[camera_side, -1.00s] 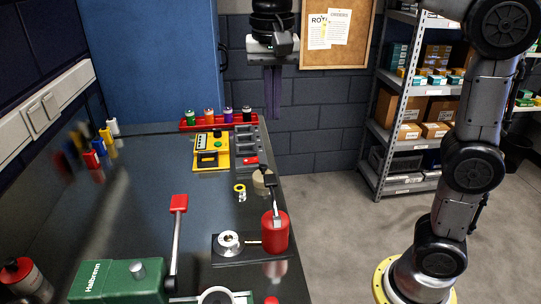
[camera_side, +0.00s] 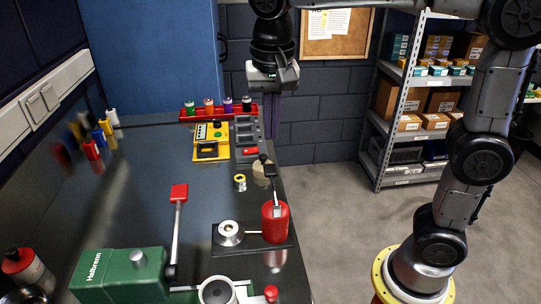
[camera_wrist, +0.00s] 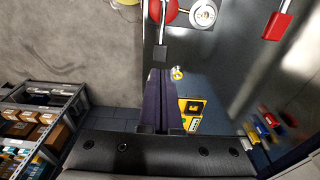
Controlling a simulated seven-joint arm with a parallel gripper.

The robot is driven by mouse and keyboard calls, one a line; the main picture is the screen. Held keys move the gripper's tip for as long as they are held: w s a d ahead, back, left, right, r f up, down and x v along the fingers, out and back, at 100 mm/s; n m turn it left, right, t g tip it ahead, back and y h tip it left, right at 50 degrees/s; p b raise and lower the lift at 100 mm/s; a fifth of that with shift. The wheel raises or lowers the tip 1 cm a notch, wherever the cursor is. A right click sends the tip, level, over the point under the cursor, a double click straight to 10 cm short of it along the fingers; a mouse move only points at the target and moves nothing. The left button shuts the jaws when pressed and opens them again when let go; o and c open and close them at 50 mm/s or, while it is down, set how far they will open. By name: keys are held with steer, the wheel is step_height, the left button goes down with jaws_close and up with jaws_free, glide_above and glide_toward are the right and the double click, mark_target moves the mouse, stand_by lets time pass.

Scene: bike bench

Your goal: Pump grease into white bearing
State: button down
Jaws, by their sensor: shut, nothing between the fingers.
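A white-silver ring-shaped bearing (camera_side: 230,232) sits on a dark base plate on the bench. Beside it stands a red pump cylinder (camera_side: 275,222) with a dark lever rising from it; a short link runs toward the bearing. In the wrist view the bearing (camera_wrist: 203,13) is at the top, and the pump lever (camera_wrist: 160,51) hangs into the picture. My gripper (camera_side: 272,133) is high over the far right bench edge, well behind the pump and touching nothing visible. Its purple fingers (camera_wrist: 160,100) are together and empty.
A red rack (camera_side: 218,112) with small bottles and a yellow device (camera_side: 210,141) stand at the far end. A small yellow-ringed part (camera_side: 239,183) lies mid-bench. The left-middle bench is clear.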

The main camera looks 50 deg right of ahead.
mark_target(270, 165)
steer(key=f, duration=0.7)
steer(key=shift+w+d+f, duration=0.25)
steer(key=shift+d+f, duration=0.05)
steer(key=f+g+y, duration=0.1)
steer(key=w+d+f+g+y, duration=0.1)
steer(key=f, duration=0.1)
steer(key=shift+d+g, duration=0.1)
steer(key=shift+g, duration=0.2)
steer(key=shift+r, duration=0.95)
step_height(270, 165, up, 14)
stand_by(0.3)
